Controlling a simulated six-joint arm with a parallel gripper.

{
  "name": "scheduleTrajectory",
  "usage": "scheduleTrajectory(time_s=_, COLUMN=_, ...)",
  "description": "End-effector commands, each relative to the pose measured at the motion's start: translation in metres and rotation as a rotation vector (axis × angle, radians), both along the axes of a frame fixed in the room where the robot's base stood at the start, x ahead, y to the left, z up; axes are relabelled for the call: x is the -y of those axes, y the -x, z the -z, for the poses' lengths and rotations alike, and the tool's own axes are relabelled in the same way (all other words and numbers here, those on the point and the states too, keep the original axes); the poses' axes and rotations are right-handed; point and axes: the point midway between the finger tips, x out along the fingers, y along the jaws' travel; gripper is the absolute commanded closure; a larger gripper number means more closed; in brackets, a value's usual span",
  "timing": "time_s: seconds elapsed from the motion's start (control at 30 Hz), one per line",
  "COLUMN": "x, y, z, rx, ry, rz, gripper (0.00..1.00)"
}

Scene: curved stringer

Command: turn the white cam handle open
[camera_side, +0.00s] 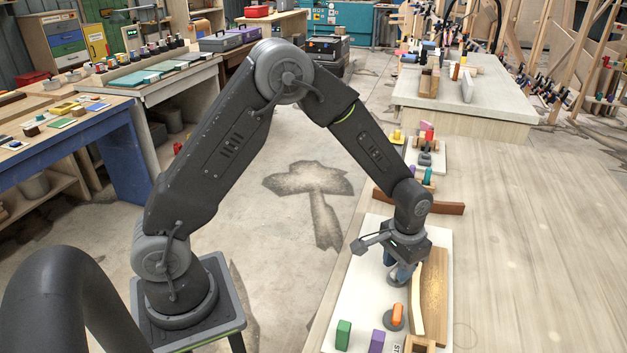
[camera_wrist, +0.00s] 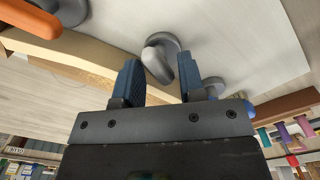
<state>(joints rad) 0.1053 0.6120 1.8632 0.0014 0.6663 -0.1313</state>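My gripper (camera_side: 400,274) points down over the white board (camera_side: 363,285) in the side view. In the wrist view its two blue fingers (camera_wrist: 158,66) are apart. The white cam handle (camera_wrist: 158,52) stands between them on a round grey base (camera_wrist: 168,40). I see a gap on both sides, so it does not look gripped. In the side view my gripper hides this handle. The pale curved strip (camera_side: 417,302) lies against a brown wooden form (camera_side: 434,290), just right of my gripper. An orange cam handle (camera_side: 397,313) on a grey disc is nearer the camera.
A green block (camera_side: 343,334) and a purple block (camera_side: 377,340) stand at the board's near end. A brown wooden bar (camera_side: 440,207) lies behind my gripper. Another grey disc with a blue part (camera_wrist: 248,106) is close to the right finger. The bench's right side (camera_side: 540,260) is clear.

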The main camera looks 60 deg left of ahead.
Motion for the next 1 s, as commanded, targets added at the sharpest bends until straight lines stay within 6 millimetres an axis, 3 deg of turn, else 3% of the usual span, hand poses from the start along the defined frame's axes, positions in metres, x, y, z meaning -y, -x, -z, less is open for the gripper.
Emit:
scheduleTrajectory(time_s=0.67, x=0.001, y=0.000, z=0.000, rx=0.001, ry=0.002, rz=0.822, gripper=0.55)
scheduleTrajectory(time_s=1.0, x=0.001, y=-0.001, z=-0.069, rx=0.005, ry=0.000, rz=0.810, gripper=0.55)
